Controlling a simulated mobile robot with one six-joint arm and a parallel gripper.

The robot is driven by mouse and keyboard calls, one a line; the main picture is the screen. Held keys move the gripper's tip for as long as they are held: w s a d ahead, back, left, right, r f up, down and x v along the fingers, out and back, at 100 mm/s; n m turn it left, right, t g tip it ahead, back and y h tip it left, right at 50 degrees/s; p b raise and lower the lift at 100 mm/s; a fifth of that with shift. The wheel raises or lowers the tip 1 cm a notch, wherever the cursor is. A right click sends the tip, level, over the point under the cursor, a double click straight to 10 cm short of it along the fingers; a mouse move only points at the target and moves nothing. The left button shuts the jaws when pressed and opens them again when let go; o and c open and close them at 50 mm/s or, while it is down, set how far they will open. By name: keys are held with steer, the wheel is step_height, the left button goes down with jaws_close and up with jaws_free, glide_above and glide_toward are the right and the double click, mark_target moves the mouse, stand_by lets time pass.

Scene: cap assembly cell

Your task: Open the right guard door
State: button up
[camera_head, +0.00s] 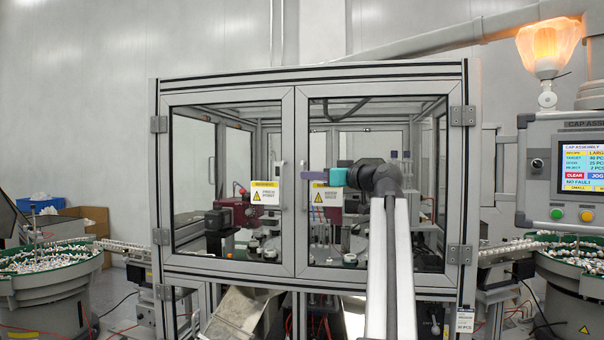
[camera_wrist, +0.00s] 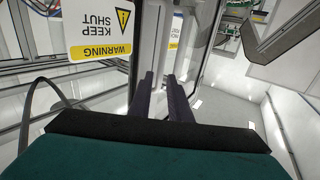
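The right guard door (camera_head: 378,96) is a grey-framed clear panel on the cabinet front. It looks closed, with hinges on its right side. A yellow and white warning sign (camera_head: 327,196) is on it, and in the wrist view a sign reading "KEEP SHUT" (camera_wrist: 97,25) appears upside down. My gripper (camera_head: 306,176) has purple fingers and reaches across the right door to its left edge, where the upright handle is. In the wrist view my two fingers (camera_wrist: 160,82) stand apart with a narrow gap. I cannot tell whether they touch the handle, which is mostly hidden.
The left guard door (camera_head: 225,98) is closed and has its own warning sign (camera_head: 265,193). A control panel (camera_head: 565,170) with a lit screen stands at the right, under a glowing orange lamp (camera_head: 548,48). Feeder bowls of caps flank the cabinet, at left (camera_head: 45,272) and right (camera_head: 572,270).

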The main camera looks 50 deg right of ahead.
steer(key=shift+w+p, duration=0.5)
steer(key=shift+w, duration=1.9)
